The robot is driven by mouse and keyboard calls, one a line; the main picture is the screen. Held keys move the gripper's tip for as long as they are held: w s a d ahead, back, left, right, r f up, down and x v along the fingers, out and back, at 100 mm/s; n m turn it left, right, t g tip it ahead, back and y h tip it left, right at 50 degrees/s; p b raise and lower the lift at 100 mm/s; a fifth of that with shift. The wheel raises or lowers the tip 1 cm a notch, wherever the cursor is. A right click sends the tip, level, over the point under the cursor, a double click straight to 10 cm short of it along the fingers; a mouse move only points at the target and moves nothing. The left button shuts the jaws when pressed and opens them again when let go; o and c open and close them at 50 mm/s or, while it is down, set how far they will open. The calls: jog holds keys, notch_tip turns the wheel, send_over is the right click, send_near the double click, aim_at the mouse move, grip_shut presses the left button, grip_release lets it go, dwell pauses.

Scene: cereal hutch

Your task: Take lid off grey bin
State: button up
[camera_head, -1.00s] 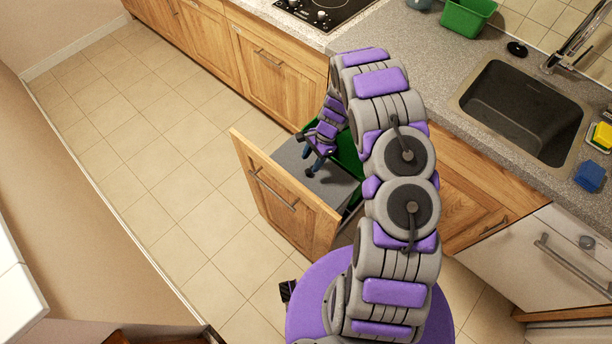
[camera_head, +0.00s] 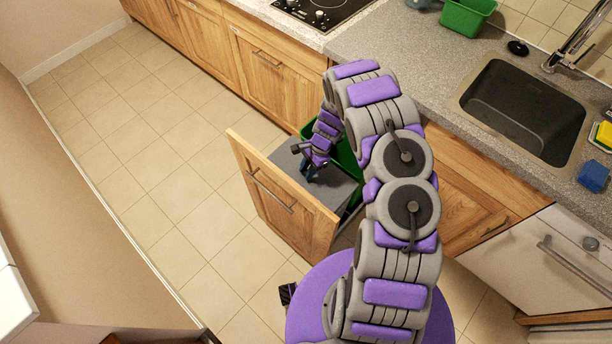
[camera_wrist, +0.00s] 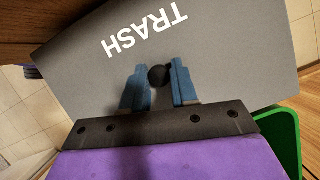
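The grey lid (camera_wrist: 230,55) marked "TRASH" covers the bin inside the pulled-out drawer; it also shows in the head view (camera_head: 337,190). A dark round knob (camera_wrist: 157,75) stands on the lid. My gripper (camera_wrist: 160,82) has its two blue fingers on either side of the knob, with a visible gap between them. In the head view my gripper (camera_head: 309,171) is down at the lid. I cannot tell whether the fingers touch the knob. The grey bin's body is hidden under the lid and behind the drawer front.
The wooden drawer front (camera_head: 270,200) stands open in front of the bin. A green bin (camera_wrist: 283,140) sits beside the grey lid, partly hidden by my arm. A counter with a sink (camera_head: 525,112) lies to the right. The tiled floor (camera_head: 150,180) at left is clear.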

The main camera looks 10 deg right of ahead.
jog(key=shift+d, duration=0.15)
jog(key=c, duration=0.4)
jog(key=shift+a, duration=0.2)
grip_shut()
jog(key=shift+r, duration=0.1)
